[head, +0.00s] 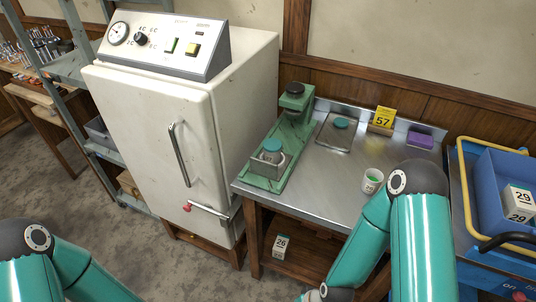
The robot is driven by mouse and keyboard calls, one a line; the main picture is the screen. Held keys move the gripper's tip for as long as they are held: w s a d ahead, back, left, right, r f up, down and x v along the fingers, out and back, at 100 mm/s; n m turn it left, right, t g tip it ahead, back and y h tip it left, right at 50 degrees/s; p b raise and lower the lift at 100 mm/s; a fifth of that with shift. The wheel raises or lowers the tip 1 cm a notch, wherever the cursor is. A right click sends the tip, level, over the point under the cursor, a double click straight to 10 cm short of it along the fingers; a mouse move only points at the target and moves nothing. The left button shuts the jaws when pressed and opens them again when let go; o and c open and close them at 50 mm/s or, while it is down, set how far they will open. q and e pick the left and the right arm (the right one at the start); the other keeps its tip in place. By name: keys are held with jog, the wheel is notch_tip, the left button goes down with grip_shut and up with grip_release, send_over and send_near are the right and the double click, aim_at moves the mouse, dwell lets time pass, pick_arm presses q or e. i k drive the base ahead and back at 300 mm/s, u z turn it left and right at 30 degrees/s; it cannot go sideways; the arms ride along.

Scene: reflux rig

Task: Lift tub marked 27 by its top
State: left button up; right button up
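No label reading 27 can be made out. A white box-like tub marked 26 (281,246) stands on the lower shelf under the metal bench. Another white tub marked 29 (518,203) sits in the blue crate at the right. A small white cup with a green mark (372,181) stands on the bench top beside my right arm; its mark is too small to read. A teal-lidded jar (271,151) sits in the green press. Both my arms enter from the bottom of the head view, but neither gripper is in view.
The metal bench (318,172) holds the green press (293,120), a flat plate with a teal disc (340,124), a yellow 57 sign (383,118) and a purple block (420,139). A white cabinet (150,120) stands left. The blue crate (487,168) is right.

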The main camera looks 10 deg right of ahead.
aim_at(273, 156)
jog(key=u, duration=0.95)
jog(key=k, duration=0.7)
jog(key=z, duration=0.45)
jog(key=i, duration=1)
jog(key=z, duration=0.05)
